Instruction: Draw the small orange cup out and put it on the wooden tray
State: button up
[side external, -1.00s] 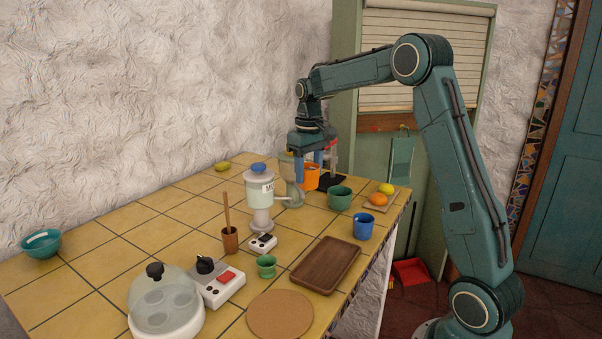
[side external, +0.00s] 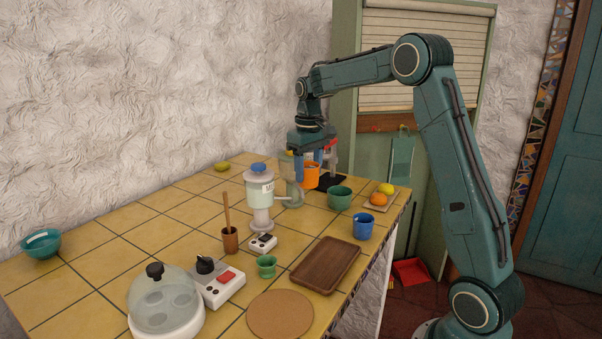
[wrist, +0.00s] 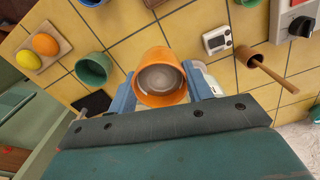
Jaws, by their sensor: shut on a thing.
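My gripper (side external: 310,172) has its blue fingers shut on the small orange cup (side external: 312,177), one finger on each side. In the wrist view the orange cup (wrist: 161,103) sits between the fingers, mouth towards the camera, with a pale grey inside. It appears upright and just above the counter; the exact gap is hard to tell. The brown wooden tray (side external: 325,265) lies nearer the front of the counter, with nothing on it. A brown edge of the tray (wrist: 152,3) shows at the top of the wrist view.
A jar machine with a blue lid (side external: 259,190) and side pipe stands left of the cup. A black-based stand (side external: 331,182) is close behind. A green bowl (side external: 339,198) and blue mug (side external: 363,227) stand between cup and tray. Fruit (side external: 379,198) sits on a small board at right.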

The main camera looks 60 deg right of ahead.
notch_tip(320, 180, down, 10)
jog(key=w, duration=0.3)
jog(key=shift+r, duration=0.25)
dwell(6.1)
jog(key=shift+f, duration=0.15)
jog(key=shift+c, duration=0.6)
jog(key=shift+f, duration=0.1)
jog(key=shift+c, duration=0.5)
jog(key=shift+w+f, duration=0.1)
jog(key=shift+f, duration=0.25)
